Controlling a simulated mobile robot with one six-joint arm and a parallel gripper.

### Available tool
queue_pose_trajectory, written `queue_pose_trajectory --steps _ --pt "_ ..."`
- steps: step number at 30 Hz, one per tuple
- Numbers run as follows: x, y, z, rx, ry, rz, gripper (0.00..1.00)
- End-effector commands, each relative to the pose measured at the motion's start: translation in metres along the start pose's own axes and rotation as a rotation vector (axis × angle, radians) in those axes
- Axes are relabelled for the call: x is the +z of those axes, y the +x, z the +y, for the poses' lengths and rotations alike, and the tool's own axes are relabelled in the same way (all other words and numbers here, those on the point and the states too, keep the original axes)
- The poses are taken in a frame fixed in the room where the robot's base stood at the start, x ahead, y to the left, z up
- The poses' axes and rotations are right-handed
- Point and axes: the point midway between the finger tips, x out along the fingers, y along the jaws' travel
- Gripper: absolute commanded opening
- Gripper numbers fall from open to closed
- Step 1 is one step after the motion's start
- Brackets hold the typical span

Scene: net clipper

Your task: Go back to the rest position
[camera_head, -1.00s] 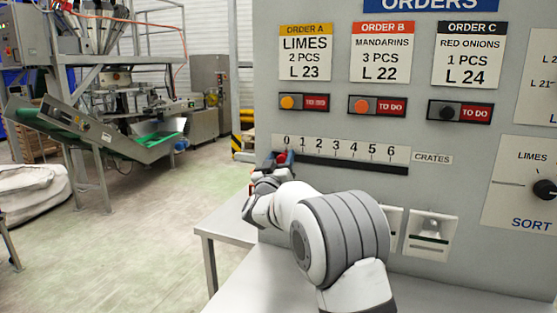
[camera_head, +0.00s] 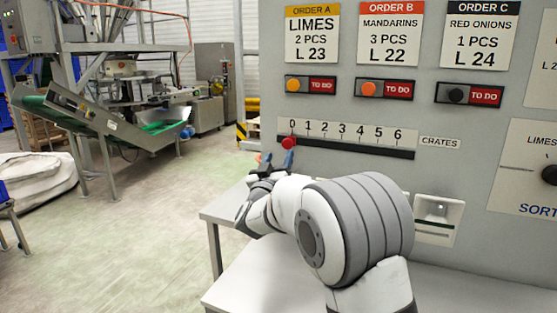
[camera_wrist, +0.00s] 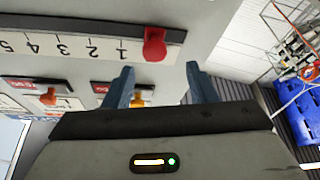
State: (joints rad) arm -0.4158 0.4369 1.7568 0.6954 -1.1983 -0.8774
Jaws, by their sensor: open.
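My gripper (camera_head: 277,160) is at the left end of the crates slider (camera_head: 345,146) on the grey panel. Its two blue fingers are apart with nothing between them; they also show in the wrist view (camera_wrist: 160,74). The slider's red knob (camera_head: 289,143) stands at the 0 mark. In the wrist view the knob (camera_wrist: 155,45) lies just beyond the fingertips, and the fingers do not hold it. My arm is stretched out low in front of the panel.
Above the slider are order cards with buttons (camera_head: 311,85) and red TO DO labels. A white dispenser slot (camera_head: 436,218) is at the lower right. A pale table (camera_head: 262,283) is below my arm. Open floor (camera_head: 150,220) lies left, with a conveyor (camera_head: 95,120) behind.

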Motion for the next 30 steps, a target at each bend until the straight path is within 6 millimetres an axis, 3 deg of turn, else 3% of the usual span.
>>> queue_pose_trajectory --steps 8,14,20,30 --pt "-0.004 -0.004 0.021 -0.201 0.069 -0.132 0.52" --pt "0.011 -0.050 0.053 -0.450 0.132 -0.398 0.52" --pt "0.036 -0.133 0.100 -0.609 0.151 -0.742 0.52" --pt "0.075 -0.316 0.212 -0.607 0.099 -1.398 0.52"
